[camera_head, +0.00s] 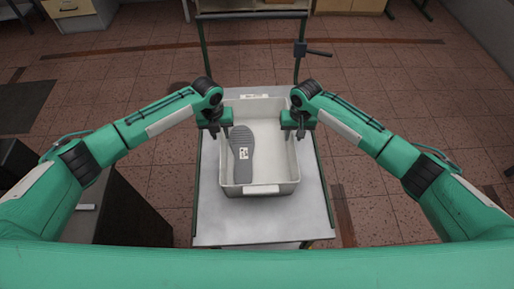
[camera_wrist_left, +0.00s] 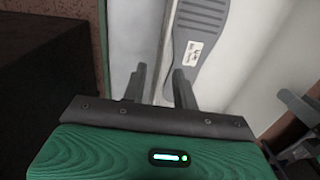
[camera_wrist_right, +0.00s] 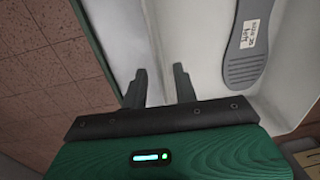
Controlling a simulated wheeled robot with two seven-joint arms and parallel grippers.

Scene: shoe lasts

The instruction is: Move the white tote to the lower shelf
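The white tote (camera_head: 263,188) stands upright on a light grey surface with green posts (camera_head: 230,230). A grey shoe sole with a white label (camera_head: 242,150) lies inside it toward the left. My left gripper (camera_head: 221,132) is at the tote's left wall, and my right gripper (camera_head: 293,134) is at its right wall. In the left wrist view, the fingers (camera_wrist_left: 160,85) are apart on either side of the tote's rim. In the right wrist view, the fingers (camera_wrist_right: 160,85) are also apart, straddling the opposite rim. No lower shelf is clearly visible.
A dark cabinet (camera_head: 130,210) stands left of the grey surface. A lever or handle (camera_head: 315,52) sits on the far right post. Another unit (camera_head: 250,14) stands beyond at the top. Brown tiled floor (camera_head: 385,90) is open on the right.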

